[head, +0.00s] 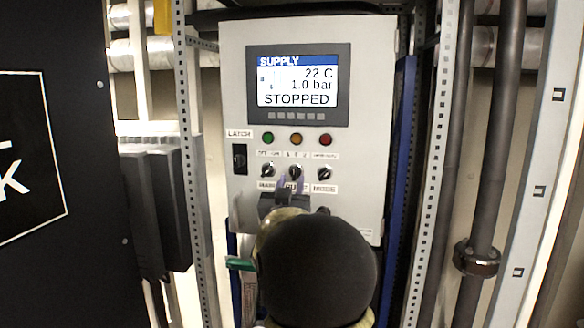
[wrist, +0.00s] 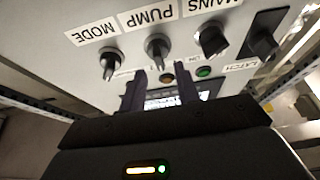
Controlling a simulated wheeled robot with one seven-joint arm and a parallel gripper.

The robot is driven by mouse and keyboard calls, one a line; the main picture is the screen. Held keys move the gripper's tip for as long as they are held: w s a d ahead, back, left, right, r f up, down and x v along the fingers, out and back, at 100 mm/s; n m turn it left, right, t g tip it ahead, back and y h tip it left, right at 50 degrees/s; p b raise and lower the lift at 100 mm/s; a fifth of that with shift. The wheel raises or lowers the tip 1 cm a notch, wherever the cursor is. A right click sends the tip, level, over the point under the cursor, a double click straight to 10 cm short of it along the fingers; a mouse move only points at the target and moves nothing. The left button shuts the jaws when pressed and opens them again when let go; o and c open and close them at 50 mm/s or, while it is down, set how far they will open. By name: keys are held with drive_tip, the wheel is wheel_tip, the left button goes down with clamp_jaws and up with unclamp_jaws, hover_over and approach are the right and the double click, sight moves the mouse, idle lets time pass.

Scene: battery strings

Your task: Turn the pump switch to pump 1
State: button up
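The pump switch (head: 295,172) is the middle one of three black rotary knobs on the grey control panel (head: 372,150). In the wrist view the picture is turned over, and the pump switch (wrist: 158,47) sits by its PUMP label. My gripper (head: 291,187) is just below the pump switch in the head view. In the wrist view my gripper (wrist: 161,75) has two dark fingers apart with nothing between them, close to the knob; I cannot tell if they touch it.
The mains knob (wrist: 211,39) and mode knob (wrist: 110,62) flank the pump switch closely. A black latch (head: 239,158) is at the panel's left. Above, a display (head: 297,84) reads STOPPED, over green, orange and red lamps. Metal posts stand on both sides.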

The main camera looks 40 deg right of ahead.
sight(295, 174)
drive_tip(key=shift+p+x, duration=0.5)
drive_tip(key=shift+x, duration=0.95)
drive_tip(key=shift+a, duration=0.1)
clamp_jaws()
